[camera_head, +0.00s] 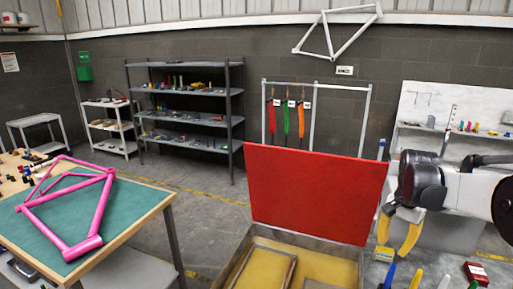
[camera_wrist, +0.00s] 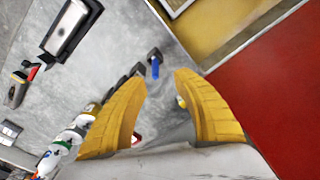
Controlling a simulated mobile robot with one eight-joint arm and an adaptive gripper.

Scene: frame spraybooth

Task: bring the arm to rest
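My gripper (camera_head: 398,250) is at the right in the head view, pointing down over a bench with several small tools. Its two yellow fingers also show in the wrist view (camera_wrist: 163,78), with a gap between their tips. The gripper is open and nothing is between the fingers.
A red panel (camera_head: 318,195) stands upright behind a yellow-lined tray (camera_head: 262,262), left of my gripper. A pink bicycle frame (camera_head: 75,205) lies on a green-topped table (camera_head: 135,205). Grey shelves (camera_head: 190,120) stand behind. Floor (camera_head: 215,215) is clear between them.

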